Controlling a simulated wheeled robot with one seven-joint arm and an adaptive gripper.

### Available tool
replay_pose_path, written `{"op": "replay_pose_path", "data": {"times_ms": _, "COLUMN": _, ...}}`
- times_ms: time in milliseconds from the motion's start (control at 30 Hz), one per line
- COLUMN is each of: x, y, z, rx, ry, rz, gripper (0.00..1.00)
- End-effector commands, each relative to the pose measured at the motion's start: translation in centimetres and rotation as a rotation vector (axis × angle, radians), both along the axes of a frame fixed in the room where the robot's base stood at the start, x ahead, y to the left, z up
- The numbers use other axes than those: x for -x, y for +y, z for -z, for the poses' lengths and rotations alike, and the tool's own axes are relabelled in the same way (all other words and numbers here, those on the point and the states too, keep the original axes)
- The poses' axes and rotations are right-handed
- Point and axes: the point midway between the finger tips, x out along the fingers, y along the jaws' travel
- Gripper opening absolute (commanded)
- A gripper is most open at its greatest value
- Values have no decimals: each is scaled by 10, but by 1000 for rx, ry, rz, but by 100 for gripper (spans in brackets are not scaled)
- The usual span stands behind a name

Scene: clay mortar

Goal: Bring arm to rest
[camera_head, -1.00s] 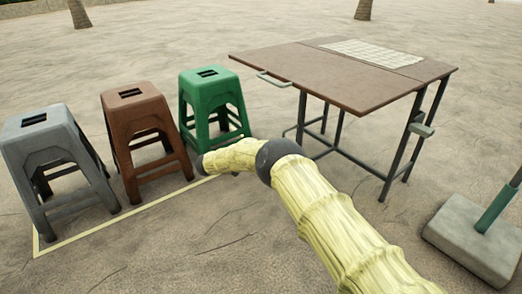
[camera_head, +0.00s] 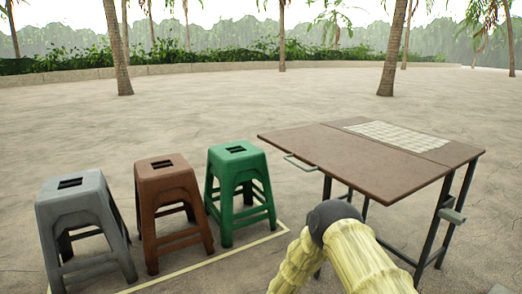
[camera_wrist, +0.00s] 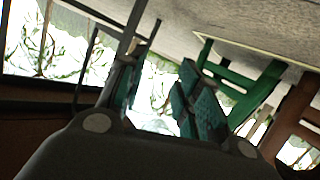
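My arm, in a pale yellow sleeve, shows at the bottom right of the head view with its dark joint at the top of a bend. My gripper is outside the head view. In the wrist view my gripper (camera_wrist: 158,95) has two teal-padded fingers standing apart, with nothing held between them. The wrist view is turned over, with the ground at the top. The green stool (camera_wrist: 240,85) and part of the brown stool (camera_wrist: 295,110) show beyond the fingers on the right.
A brown folding table (camera_head: 350,160) with a pale woven mat (camera_head: 398,134) stands to the right, close behind my arm. The green stool (camera_head: 238,160), brown stool (camera_head: 168,175) and grey stool (camera_head: 80,200) stand on the left along a yellow ground line (camera_head: 245,246). Open ground lies behind.

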Motion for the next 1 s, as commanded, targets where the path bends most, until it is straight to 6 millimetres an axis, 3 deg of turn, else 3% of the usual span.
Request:
{"op": "replay_pose_path", "data": {"times_ms": 200, "x": 104, "y": -28, "z": 51, "rx": -73, "ry": 255, "rz": -153, "gripper": 34}}
{"op": "replay_pose_path", "data": {"times_ms": 433, "x": 230, "y": -60, "z": 80, "rx": -165, "ry": 534, "rz": -233, "gripper": 34}}
{"op": "replay_pose_path", "data": {"times_ms": 633, "x": 343, "y": -86, "z": 80, "rx": -246, "ry": 768, "rz": -253, "gripper": 34}}
{"op": "replay_pose_path", "data": {"times_ms": 800, "x": 433, "y": -104, "z": 64, "rx": -311, "ry": 953, "rz": -242, "gripper": 34}}
{"op": "replay_pose_path", "data": {"times_ms": 1000, "x": 510, "y": -117, "z": 41, "rx": -368, "ry": 1108, "rz": -219, "gripper": 34}}
